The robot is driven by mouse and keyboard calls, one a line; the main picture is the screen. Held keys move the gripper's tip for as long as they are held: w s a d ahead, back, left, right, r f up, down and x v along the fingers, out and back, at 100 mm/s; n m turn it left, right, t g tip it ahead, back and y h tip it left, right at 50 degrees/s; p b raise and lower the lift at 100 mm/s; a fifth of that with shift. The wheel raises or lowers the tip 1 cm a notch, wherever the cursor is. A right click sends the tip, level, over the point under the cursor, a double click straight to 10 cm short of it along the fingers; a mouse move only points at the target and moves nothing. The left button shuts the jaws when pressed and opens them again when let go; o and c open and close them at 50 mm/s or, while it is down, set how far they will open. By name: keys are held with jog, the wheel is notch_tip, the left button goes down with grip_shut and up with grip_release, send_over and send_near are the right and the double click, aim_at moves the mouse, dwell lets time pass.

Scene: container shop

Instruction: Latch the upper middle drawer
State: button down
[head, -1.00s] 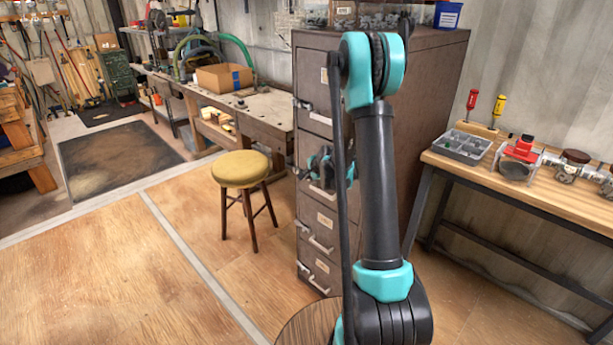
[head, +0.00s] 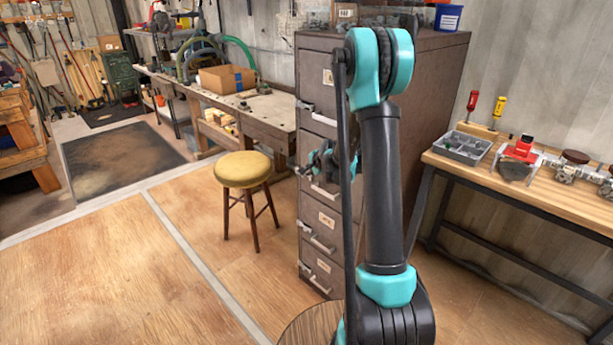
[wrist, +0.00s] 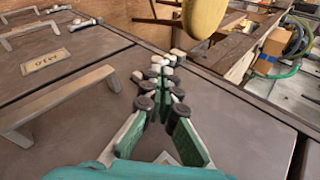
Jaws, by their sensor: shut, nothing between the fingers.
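The grey-brown cabinet (head: 435,105) has a column of drawers with pale bar handles. My gripper (head: 308,171) is at this drawer's left part. In the wrist view my gripper (wrist: 160,80) is shut and empty, tips near the drawer's edge. Small pale and dark parts there are hard to tell apart; contact is unclear.
A yellow-topped stool (head: 242,170) stands left of the cabinet, with a workbench (head: 255,110) behind it. A wooden table (head: 550,185) with tools and a parts tray (head: 462,147) is at the right. The floor at the front left is clear.

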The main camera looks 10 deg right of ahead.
jog(key=v, duration=1)
jog(key=shift+s+r, duration=0.1)
jog(key=shift+s, duration=0.05)
jog(key=s+f+n+g+h, duration=0.1)
jog(key=s+n, duration=0.6)
jog(key=s, duration=1)
jog(key=s+d+f+n+g+h, duration=0.1)
jog(key=s+f+n+g, duration=0.2)
jog(key=s, duration=1.5)
jog(key=f+n, duration=0.1)
jog(key=n, duration=0.3)
jog(key=shift+s+f+g+h, duration=0.3)
jog(key=shift+h, duration=0.1)
jog(key=shift+w, duration=0.1)
